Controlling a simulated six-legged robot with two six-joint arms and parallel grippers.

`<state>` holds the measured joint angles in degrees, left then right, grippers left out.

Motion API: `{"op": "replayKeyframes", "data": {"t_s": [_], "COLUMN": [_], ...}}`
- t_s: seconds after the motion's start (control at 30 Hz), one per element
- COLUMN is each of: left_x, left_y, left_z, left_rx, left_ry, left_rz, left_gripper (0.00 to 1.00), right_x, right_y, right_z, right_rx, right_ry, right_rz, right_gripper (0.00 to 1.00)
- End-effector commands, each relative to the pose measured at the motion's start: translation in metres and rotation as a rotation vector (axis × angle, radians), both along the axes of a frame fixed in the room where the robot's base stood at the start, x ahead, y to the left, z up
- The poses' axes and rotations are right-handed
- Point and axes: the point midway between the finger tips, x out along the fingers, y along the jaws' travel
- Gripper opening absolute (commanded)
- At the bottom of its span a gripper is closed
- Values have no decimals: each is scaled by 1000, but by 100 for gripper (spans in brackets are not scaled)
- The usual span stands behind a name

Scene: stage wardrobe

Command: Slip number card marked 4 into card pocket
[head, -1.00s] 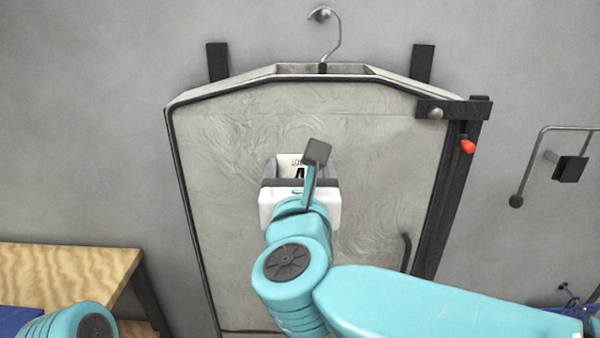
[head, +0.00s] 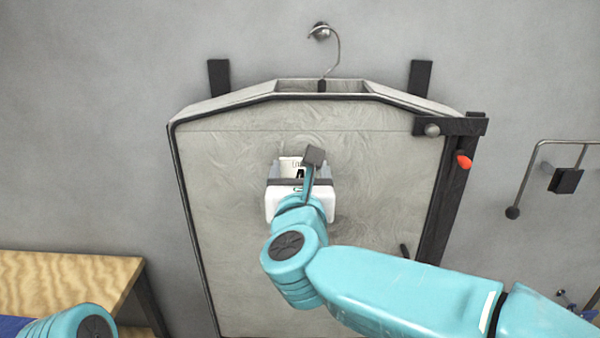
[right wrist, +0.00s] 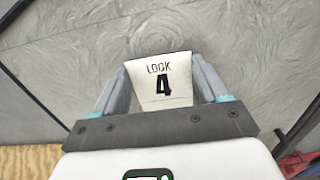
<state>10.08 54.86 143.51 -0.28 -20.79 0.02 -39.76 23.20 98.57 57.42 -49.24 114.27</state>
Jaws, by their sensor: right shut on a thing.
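My right gripper (head: 300,170) is shut on the number card (head: 290,163), in front of the upper middle of a grey garment bag (head: 225,220). In the right wrist view the white card (right wrist: 177,92) shows upright, with "LOOK" and a black 4 facing the camera. It sits between the two grey fingers of the right gripper (right wrist: 163,75). Whether the card touches the bag cannot be told. I cannot make out a card pocket; my gripper and arm hide part of the bag front. Only a teal piece of my left arm shows at bottom left; its gripper is out of view.
The bag hangs by a hook on a wall peg (head: 320,31). A wooden table (head: 70,275) is at lower left. A metal wall rail (head: 540,165) is at right.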

Motion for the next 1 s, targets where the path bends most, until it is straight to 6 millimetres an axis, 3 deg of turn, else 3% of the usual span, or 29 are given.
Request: {"op": "replayKeyframes", "data": {"t_s": [0.33, 1.0], "left_x": [0, 0], "left_y": [0, 0], "left_z": [-5, -44], "left_rx": [0, 0], "left_ry": [0, 0], "left_rz": [0, 0], "left_gripper": [0, 0], "right_x": [3, 3], "right_y": [0, 0], "right_z": [-18, -45], "right_rx": [0, 0], "right_ry": [1, 0], "right_rz": [0, 0], "right_gripper": [45, 45]}}
